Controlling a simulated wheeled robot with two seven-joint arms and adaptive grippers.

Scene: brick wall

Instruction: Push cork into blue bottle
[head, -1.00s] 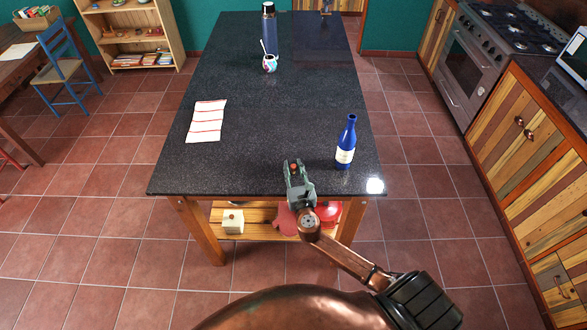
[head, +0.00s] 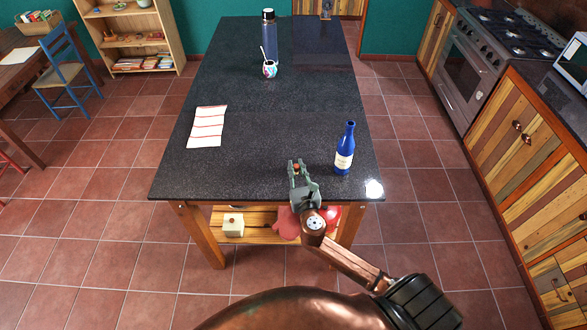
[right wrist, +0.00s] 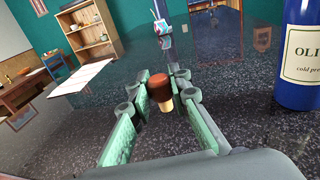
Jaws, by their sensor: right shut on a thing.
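The blue bottle (head: 344,158) stands upright near the right front of the dark table, with a cream label on its front. It also shows at the right edge of the right wrist view (right wrist: 301,60), its neck cut off. My right gripper (head: 297,167) is over the table's front edge, left of the bottle and apart from it. It is shut on the cork (right wrist: 160,88), which has a reddish-brown top and a paler lower part and sits upright between the fingertips. My left gripper is not in view.
The dark tabletop (head: 265,125) holds a striped cloth (head: 207,127) at left, a patterned cup (head: 270,69) and a tall dark blue flask (head: 269,38) farther back. The surface between cloth and bottle is clear. A shelf below carries a pale box (head: 233,225).

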